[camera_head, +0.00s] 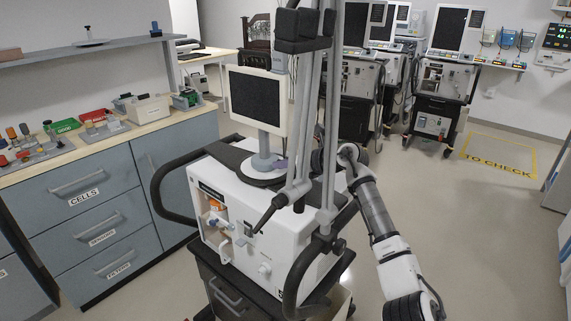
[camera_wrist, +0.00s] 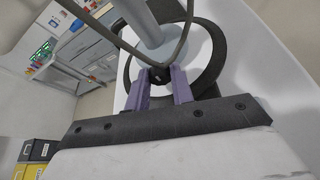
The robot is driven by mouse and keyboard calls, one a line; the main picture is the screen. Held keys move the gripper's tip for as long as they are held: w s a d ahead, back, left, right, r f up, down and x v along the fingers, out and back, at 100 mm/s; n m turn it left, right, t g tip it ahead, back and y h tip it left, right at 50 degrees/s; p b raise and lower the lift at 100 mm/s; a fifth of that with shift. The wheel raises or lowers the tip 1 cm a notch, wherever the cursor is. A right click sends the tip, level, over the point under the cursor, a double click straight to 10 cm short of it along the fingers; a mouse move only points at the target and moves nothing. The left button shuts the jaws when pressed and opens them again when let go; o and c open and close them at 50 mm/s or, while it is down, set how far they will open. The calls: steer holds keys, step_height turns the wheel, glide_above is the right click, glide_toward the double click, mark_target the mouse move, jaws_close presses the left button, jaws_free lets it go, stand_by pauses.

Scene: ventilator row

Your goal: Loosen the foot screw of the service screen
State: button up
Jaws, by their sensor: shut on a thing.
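The service screen (camera_head: 256,100) is a dark panel in a pale frame, standing upright on a grey post above the white ventilator (camera_head: 232,215). Its round foot (camera_head: 258,178) sits on the ventilator top. In the wrist view the grey post (camera_wrist: 142,22) rises from the foot, with a dark ring around it. My gripper (camera_wrist: 161,74) has its two purple fingers on either side of a small dark knob, the foot screw (camera_wrist: 159,77), and is shut on it. In the head view my gripper (camera_head: 281,163) reaches the foot from the right, partly hidden by grey poles.
Grey support poles (camera_head: 305,110) stand close in front of my gripper. A drawer counter (camera_head: 100,155) with trays and tools is on the left. Other ventilators (camera_head: 440,80) stand at the back. The floor at right, by the yellow "TO CHECK" marking (camera_head: 498,170), is clear.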

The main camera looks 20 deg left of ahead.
steer(key=shift+f+b, duration=0.1)
steer(key=shift+b, duration=0.45)
steer(key=shift+f+n+t+b, duration=0.1)
steer(key=shift+n+t+b, duration=0.35)
steer(key=shift+b, duration=0.4)
steer(key=n+t+b, duration=0.1)
steer(key=b, duration=0.2)
steer(key=shift+s+f+n+h+b, duration=0.1)
steer(key=shift+s+n+h+b, duration=0.05)
steer(key=shift+n+h+b, duration=0.2)
steer(key=n+t+b, duration=0.2)
steer(key=b, duration=0.3)
steer(key=shift+s+n+h, duration=0.1)
steer(key=shift+n+h, duration=0.15)
steer(key=shift+n, duration=0.05)
steer(key=shift+a+r+n+t+b, duration=0.1)
steer(key=shift+r+n+t+b, duration=0.15)
steer(key=shift+n+b, duration=0.5)
steer(key=shift+b, duration=0.3)
steer(key=o, duration=1)
steer(key=shift+s, duration=0.1)
